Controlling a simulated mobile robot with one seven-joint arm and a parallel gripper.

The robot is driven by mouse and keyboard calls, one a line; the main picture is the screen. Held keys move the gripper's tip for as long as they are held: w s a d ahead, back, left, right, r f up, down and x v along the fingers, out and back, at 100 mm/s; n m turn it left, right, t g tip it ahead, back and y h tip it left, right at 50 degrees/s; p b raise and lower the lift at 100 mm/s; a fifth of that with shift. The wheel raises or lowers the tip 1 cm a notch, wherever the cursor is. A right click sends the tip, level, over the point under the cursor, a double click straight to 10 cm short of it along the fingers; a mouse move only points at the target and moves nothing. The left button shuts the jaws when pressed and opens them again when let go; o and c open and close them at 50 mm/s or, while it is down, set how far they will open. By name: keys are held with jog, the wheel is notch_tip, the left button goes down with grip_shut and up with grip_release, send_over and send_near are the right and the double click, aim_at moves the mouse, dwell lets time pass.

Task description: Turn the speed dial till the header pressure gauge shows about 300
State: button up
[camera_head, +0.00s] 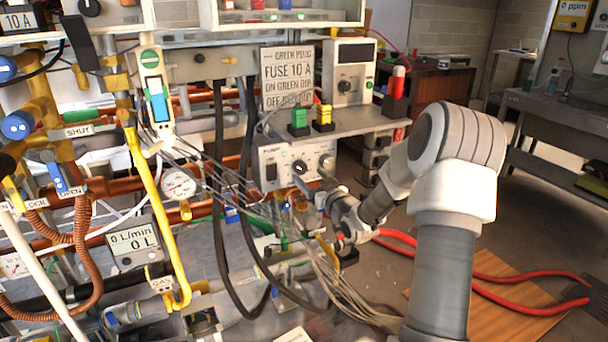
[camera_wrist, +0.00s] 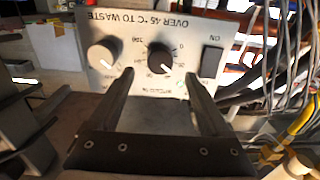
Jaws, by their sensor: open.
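The pump panel (camera_head: 284,155) has a black dial (camera_head: 299,167) with a white pointer and a paler knob (camera_head: 326,160) to its right. In the wrist view the panel is upside down. The black dial (camera_wrist: 160,58) has a number scale around it, and I take it to be the speed dial. My gripper (camera_wrist: 159,76) is open, with one finger on each side of this dial in the picture; contact cannot be told. In the head view my gripper (camera_head: 309,184) is at the panel. A round white gauge (camera_head: 179,184) may be the header pressure gauge; its reading is too small to tell.
A dark switch (camera_wrist: 211,62) marked ON and the pale knob (camera_wrist: 103,55) flank the black dial. Thin grey cables (camera_head: 235,180) run close to the panel's left. A flow display (camera_head: 133,243) reads 0. Green (camera_head: 299,120) and yellow (camera_head: 323,115) blocks stand above the panel.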

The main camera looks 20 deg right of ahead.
aim_at(302, 168)
jog(key=shift+w+a+b, duration=0.1)
jog(key=shift+w+b, duration=0.2)
jog(key=shift+w, duration=1.85)
grip_shut()
